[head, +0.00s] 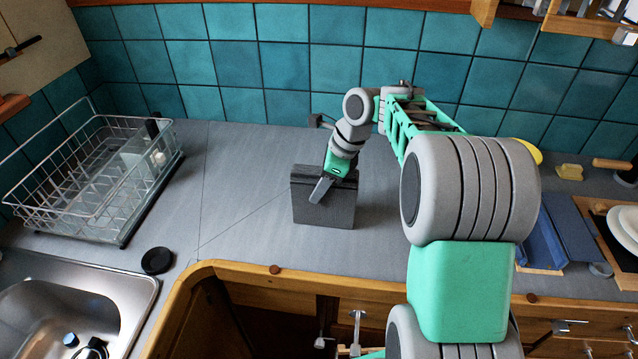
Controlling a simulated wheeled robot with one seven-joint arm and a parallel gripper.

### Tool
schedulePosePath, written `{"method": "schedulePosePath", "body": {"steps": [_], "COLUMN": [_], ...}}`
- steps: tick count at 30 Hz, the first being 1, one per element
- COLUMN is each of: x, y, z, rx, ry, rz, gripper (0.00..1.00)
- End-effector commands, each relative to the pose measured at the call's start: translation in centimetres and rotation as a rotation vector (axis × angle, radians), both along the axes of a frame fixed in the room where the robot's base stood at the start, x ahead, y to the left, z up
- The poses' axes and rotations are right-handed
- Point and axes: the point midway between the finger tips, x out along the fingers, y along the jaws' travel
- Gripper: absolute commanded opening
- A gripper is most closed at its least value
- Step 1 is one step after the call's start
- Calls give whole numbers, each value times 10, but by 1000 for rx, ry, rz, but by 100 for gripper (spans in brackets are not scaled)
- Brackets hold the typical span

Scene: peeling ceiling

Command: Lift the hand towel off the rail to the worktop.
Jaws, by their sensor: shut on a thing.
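The hand towel (335,212) is dark grey and hangs as a folded rectangle over the middle of the grey worktop (240,185). My gripper (322,188) comes down on it from above. One finger lies across the towel's front face, and the other is hidden. The gripper is shut on the towel at its upper part. The towel's lower edge shows against the worktop, but I cannot tell whether it touches the surface. No towel rail can be made out in this view.
A wire dish rack (95,180) stands at the left, above a steel sink (75,305). A black round lid (157,261) lies near the sink. Blue boards (560,235) and white plates (625,225) are at the right. The worktop left of the towel is clear.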

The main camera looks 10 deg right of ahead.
Motion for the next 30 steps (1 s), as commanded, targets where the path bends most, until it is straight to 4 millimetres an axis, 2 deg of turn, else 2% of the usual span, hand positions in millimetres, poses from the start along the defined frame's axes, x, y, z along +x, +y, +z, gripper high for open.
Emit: {"method": "schedulePosePath", "body": {"steps": [2,3,12,19,22,30], "x": [0,0,0,0,-1,-8], "y": [0,0,0,0,-3,-22], "z": [-1,-1,-1,-1,6,56], "rx": [0,0,0,0,0,-1], "ry": [0,0,1,1,-1,0], "rz": [0,0,0,0,0,-1], "gripper": [0,44,69,69,69,69]}}
